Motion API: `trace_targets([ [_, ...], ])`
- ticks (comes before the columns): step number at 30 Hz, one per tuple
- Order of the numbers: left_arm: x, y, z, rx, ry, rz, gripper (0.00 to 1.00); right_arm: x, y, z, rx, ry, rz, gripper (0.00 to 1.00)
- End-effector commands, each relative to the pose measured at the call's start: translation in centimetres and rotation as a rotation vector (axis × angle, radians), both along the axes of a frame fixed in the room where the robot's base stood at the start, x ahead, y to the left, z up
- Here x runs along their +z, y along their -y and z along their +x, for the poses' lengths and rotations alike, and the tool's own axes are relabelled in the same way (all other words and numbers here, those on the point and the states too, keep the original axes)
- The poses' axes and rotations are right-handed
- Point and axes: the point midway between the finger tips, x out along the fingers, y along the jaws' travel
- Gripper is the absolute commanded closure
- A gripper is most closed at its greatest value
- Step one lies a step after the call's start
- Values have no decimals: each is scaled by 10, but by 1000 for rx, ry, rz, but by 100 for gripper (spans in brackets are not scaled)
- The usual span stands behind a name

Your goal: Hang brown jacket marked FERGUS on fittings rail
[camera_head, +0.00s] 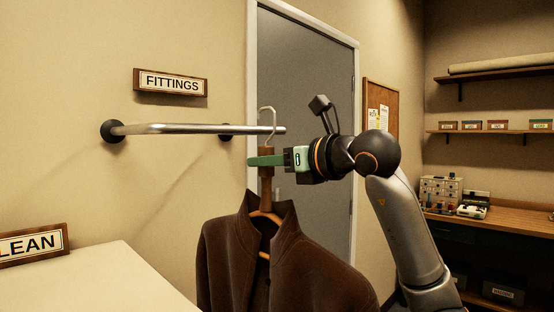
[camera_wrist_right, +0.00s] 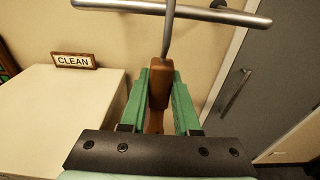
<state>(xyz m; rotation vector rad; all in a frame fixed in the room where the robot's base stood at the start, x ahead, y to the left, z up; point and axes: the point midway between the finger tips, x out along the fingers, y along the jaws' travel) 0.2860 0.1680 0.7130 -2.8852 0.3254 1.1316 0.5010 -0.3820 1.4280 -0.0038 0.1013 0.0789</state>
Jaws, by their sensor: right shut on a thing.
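The brown jacket (camera_head: 235,255) hangs upright from a wooden hanger (camera_head: 266,165) with a metal hook (camera_head: 267,112). My right gripper (camera_head: 268,160) has its green fingers shut on the hanger's wooden neck, also seen in the right wrist view (camera_wrist_right: 158,90). The metal fittings rail (camera_head: 190,129) sticks out from the wall under the FITTINGS sign (camera_head: 170,82). The hook's top shows above the rail near its free end, and its shank crosses the rail in the right wrist view (camera_wrist_right: 110,5). I cannot tell whether the hook rests on the rail. No FERGUS marking is visible. My left gripper is out of view.
A pale table (camera_head: 95,275) with a CLEAN sign (camera_head: 32,244) stands at the lower left. A grey door (camera_head: 310,75) is behind the jacket. A workbench (camera_head: 500,225) and shelves (camera_head: 490,130) are at the right. The rail's visible length is otherwise empty.

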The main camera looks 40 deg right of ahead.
Motion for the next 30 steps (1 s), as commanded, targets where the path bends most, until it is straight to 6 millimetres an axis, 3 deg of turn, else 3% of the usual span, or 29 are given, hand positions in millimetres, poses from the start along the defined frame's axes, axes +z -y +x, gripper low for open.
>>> trace_targets([
  [30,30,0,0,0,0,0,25,6,-6,69,1,11,2,100],
])
